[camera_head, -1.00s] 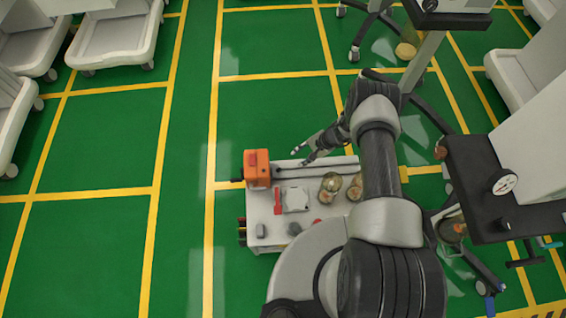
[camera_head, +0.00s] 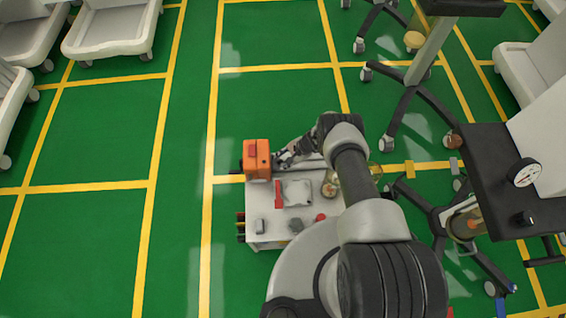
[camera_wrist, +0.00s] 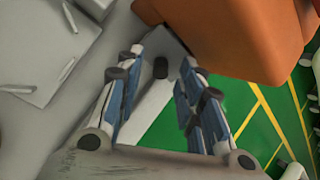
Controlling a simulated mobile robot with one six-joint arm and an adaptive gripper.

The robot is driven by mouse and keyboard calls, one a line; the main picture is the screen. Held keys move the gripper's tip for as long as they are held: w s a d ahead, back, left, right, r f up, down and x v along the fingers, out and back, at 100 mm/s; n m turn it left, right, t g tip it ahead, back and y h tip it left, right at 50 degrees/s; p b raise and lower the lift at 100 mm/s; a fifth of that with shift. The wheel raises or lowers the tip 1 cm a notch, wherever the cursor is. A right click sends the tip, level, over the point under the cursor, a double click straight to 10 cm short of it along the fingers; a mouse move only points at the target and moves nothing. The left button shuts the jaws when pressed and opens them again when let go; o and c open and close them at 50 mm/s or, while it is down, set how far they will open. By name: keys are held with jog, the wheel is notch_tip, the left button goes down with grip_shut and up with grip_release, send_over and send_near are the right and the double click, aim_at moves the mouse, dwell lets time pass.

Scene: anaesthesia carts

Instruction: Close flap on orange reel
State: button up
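The orange reel (camera_head: 257,158) is a boxy orange body at the far left corner of the white cart top in the head view. In the wrist view its orange side (camera_wrist: 235,35) fills the upper right. I cannot make out the flap clearly in either view. My gripper (camera_head: 281,159) is just right of the reel in the head view. In the wrist view my gripper (camera_wrist: 163,58) is open, its fingers spread, with the right fingertip close to the orange body. A small black knob (camera_wrist: 160,67) shows between the fingers; contact cannot be told.
The cart top (camera_head: 270,238) also carries a red item (camera_head: 278,194), a white square piece (camera_head: 297,193), a grey block (camera_head: 295,225) and a glass jar (camera_head: 330,187). A dark shelf with a gauge (camera_head: 527,172) stands at the right. Green floor left of the cart is clear.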

jog(key=shift+a+f, duration=0.25)
jog(key=shift+f, duration=0.2)
grip_shut()
dwell(0.3)
